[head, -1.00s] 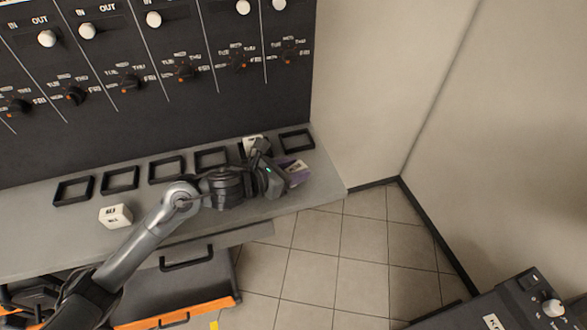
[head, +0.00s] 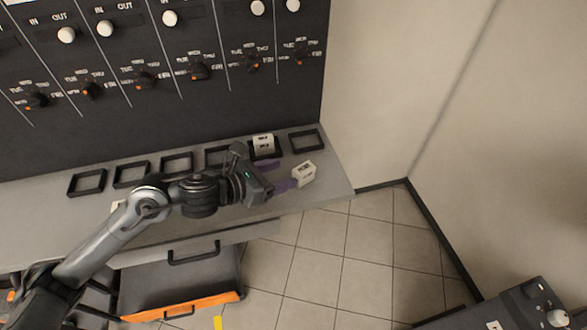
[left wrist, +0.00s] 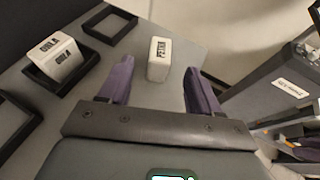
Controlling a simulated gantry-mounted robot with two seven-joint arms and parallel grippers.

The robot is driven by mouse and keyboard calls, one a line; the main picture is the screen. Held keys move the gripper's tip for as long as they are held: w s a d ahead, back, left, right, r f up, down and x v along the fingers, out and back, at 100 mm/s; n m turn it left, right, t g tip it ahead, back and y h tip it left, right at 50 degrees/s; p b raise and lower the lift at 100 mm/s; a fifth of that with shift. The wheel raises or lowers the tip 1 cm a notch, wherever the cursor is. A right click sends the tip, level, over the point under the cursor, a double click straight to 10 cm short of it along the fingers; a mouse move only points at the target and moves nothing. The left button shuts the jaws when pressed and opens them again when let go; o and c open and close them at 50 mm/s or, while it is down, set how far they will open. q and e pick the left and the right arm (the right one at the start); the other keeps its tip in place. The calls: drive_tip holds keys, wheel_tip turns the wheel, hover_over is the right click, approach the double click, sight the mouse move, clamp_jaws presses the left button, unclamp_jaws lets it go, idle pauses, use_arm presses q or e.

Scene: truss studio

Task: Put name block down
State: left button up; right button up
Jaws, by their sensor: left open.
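A white name block reading PETRA (left wrist: 159,60) stands on the grey shelf near its front right; it also shows in the head view (head: 304,174). My left gripper (head: 284,177) is open, with its purple fingers low over the shelf and pointing at this block. Another white block, reading ORLA (left wrist: 57,58), stands in a black square frame (head: 266,155) behind the gripper.
An empty black frame (head: 305,140) lies at the shelf's right end, and several more lie to the left. A white block (head: 90,205) is partly hidden behind my arm. The knob panel (head: 170,110) rises behind; an orange-edged drawer (head: 185,305) is below.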

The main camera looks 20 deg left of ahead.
use_arm(q)
drive_tip(key=shift+v, duration=2.15)
drive_tip(key=shift+s+d+r, duration=0.1)
